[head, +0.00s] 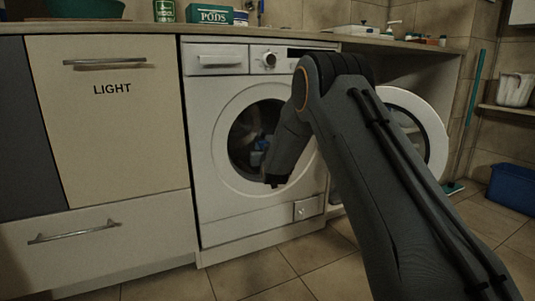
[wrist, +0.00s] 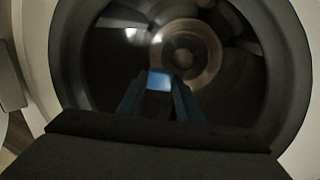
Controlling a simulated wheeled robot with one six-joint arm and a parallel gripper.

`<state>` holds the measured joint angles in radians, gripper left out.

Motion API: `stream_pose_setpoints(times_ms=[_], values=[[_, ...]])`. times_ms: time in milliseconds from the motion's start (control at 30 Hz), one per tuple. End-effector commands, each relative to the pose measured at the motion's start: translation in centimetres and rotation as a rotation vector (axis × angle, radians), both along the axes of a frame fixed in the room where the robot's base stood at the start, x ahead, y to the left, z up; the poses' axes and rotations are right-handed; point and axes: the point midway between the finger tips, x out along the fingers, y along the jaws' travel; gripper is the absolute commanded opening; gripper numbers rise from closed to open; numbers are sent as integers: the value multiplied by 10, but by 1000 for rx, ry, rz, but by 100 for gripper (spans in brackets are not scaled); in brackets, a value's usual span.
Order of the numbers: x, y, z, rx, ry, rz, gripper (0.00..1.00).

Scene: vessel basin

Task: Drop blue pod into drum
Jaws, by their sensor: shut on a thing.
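The blue pod (wrist: 159,80) is a small bright blue block in the wrist view. My gripper (wrist: 160,90) is shut on it, with one finger on each side. The washing machine drum (wrist: 228,75) opens dark around and beyond the pod, with a round pale shape deep inside. In the head view the machine's round opening (head: 239,160) faces me, and my gripper (head: 260,147) is at it, partly hidden by my arm. A small blue patch shows there. How deep the pod is inside the drum I cannot tell.
The machine's round door (head: 428,128) stands swung open at the right. The opening's grey rim (wrist: 292,60) surrounds my gripper. A cabinet marked LIGHT (head: 110,140) stands left. A green PODS box (head: 209,15) sits on the counter. A blue bin (head: 512,188) is on the floor.

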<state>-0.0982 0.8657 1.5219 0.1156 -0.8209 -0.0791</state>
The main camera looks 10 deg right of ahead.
Motion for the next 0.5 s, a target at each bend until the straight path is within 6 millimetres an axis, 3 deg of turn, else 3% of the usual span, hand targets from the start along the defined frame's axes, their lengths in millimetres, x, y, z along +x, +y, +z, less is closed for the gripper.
stream_pose_setpoints(times_ms=[500], values=[[53, 17, -2, 0, 0, 0, 11]])
